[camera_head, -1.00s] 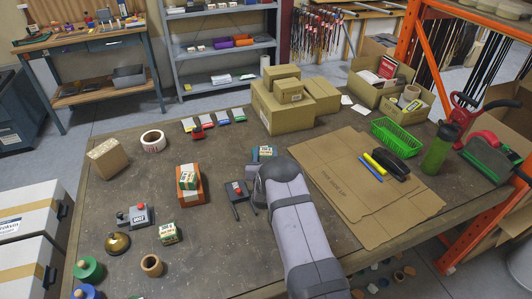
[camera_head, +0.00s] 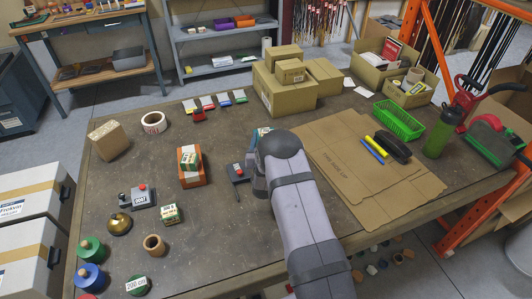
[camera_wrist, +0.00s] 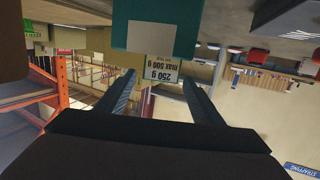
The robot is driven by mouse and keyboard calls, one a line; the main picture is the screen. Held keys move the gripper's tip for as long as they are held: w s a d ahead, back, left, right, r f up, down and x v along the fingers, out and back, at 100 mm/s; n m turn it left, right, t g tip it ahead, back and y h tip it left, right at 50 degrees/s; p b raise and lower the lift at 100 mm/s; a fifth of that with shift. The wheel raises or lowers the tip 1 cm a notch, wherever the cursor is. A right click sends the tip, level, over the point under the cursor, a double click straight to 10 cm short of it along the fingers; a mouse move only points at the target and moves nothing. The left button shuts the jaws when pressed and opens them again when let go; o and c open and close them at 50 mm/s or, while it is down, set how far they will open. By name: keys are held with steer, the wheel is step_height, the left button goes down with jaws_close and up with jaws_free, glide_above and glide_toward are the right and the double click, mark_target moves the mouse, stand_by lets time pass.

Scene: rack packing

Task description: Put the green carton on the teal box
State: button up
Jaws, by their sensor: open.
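A green carton with a white label (camera_head: 190,161) rests on an orange box (camera_head: 192,180) left of the middle of the table. A second green-and-white carton (camera_head: 169,213) stands on the table nearer the front. The teal box (camera_head: 262,133) is mostly hidden behind my arm in the head view. In the wrist view a teal surface (camera_wrist: 155,12) with a pale patch is at the top, above a label reading 250 g max 500 g.
A dark device with a red spot (camera_head: 238,172) lies left of my arm. A tape roll (camera_head: 153,122) and a brown box (camera_head: 108,140) stand at the left. Stacked cartons (camera_head: 286,92) stand behind; flat cardboard (camera_head: 350,185) lies to the right.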

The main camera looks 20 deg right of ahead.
steer(key=b+v, duration=0.1)
steer(key=v, duration=0.7)
steer(key=shift+a, duration=0.2)
steer(key=s+a+n+g+y, duration=0.3)
steer(key=s+a+g+y, duration=0.3)
steer(key=s+a+g, duration=0.45)
steer(key=s+r+g, duration=0.1)
steer(key=s+g, duration=0.1)
steer(key=s, duration=1)
steer(key=s+r+n+g, duration=0.1)
steer(key=s+r+g, duration=0.1)
steer(key=s, duration=1)
steer(key=shift+s+d+r, duration=0.15)
steer(key=shift+s+d, duration=0.2)
steer(key=shift+s, duration=0.05)
steer(key=shift+g, duration=0.25)
steer(key=shift+r, duration=0.25)
